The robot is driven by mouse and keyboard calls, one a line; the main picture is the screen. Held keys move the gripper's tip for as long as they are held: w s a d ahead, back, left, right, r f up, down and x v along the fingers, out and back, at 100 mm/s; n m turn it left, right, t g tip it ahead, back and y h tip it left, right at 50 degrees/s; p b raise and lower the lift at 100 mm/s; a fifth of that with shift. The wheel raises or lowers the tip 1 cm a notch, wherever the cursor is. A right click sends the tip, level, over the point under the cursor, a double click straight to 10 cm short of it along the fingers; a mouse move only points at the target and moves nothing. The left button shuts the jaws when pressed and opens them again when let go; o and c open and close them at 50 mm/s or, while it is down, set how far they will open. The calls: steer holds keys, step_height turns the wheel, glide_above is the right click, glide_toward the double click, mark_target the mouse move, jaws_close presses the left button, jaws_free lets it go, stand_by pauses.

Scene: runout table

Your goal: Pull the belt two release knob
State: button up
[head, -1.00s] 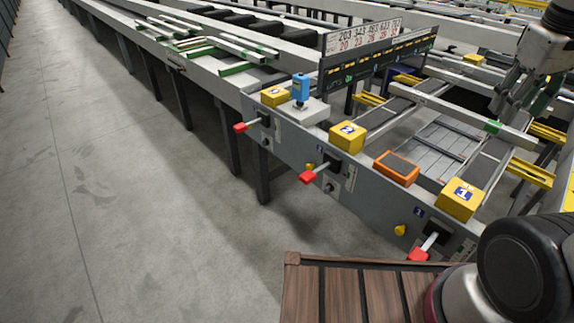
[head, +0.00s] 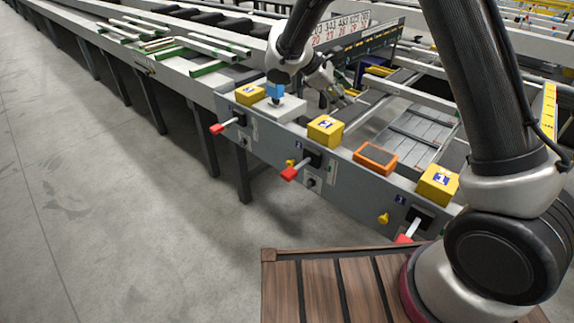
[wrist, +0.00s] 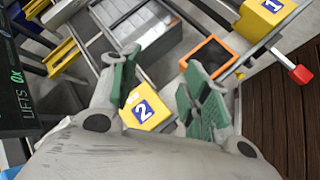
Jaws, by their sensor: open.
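A small yellow knob (head: 290,162) sits on the grey front panel (head: 262,137), left of the middle red-tipped lever (head: 290,173). It is below the yellow box marked 2 (head: 326,130) on the panel's top. A similar yellow knob (head: 383,218) is lower right, by the lever under the box marked 1. My gripper (head: 345,95) is up behind the panel edge, past the box marked 2, and holds nothing. In the wrist view, its green-padded fingers (wrist: 158,72) are spread apart, with the box marked 2 (wrist: 146,108) showing between and beneath them.
An orange-framed device (head: 375,157) and the yellow box marked 1 (head: 437,184) stand on the panel top. A blue device (head: 275,92) stands to the left, close to my arm. Red-tipped levers stick out from the panel. The floor (head: 110,220) in front is clear.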

steer(key=w+a+f+n+t, duration=0.1)
steer(key=a+f+n, duration=0.1)
steer(key=a+f, duration=0.2)
steer(key=w+a+f+n+t, duration=0.1)
steer(key=a+f+n, duration=0.1)
steer(key=a+f, duration=0.2)
steer(key=w+a+f+n+t+h, duration=0.1)
steer(key=a+f+n, duration=0.1)
steer(key=a+f, duration=0.2)
steer(key=shift+a+f+t, duration=0.15)
steer(key=shift+a+f, duration=0.05)
steer(key=shift+f, duration=0.7)
steer(key=shift+a+f+t, duration=0.15)
steer(key=shift+f, duration=0.75)
steer(key=n+t, duration=0.3)
steer(key=n, duration=0.3)
glide_toward(288, 164)
steer(key=d, duration=0.2)
steer(key=shift+y, duration=0.3)
steer(key=x, duration=0.6)
steer(key=shift+w+a+f, duration=0.15)
steer(key=shift+w+f, duration=0.05)
steer(key=shift+w, duration=0.25)
steer(key=shift+w+d+f, duration=0.2)
steer(key=shift+w+d, duration=0.25)
jaws_close()
